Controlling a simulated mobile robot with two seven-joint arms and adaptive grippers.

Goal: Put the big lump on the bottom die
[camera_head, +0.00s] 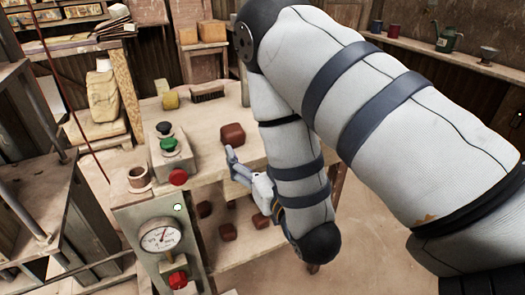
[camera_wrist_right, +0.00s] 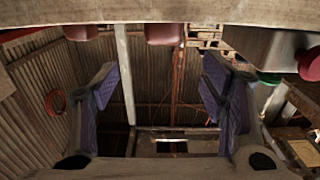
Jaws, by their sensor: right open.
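The big lump (camera_head: 232,134), a red-brown block, sits on the wooden table top (camera_head: 205,160). My right gripper (camera_head: 232,163) is just on the near side of the lump and does not hold it. In the right wrist view my right gripper (camera_wrist_right: 160,100) has its purple-padded fingers wide apart with nothing between them. Two red-brown lumps (camera_wrist_right: 165,33) show at the top of that view; I cannot tell which ones they are. My left gripper is not in view. I cannot make out the bottom die.
Several smaller lumps (camera_head: 228,230) lie on the shelf below. A control box (camera_head: 168,160) with green, black and red buttons and a pressure gauge (camera_head: 160,238) stand left of my gripper. A brush (camera_head: 207,95) and a yellow roll (camera_head: 170,100) lie farther back. A dark metal frame (camera_head: 40,170) fills the left side.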

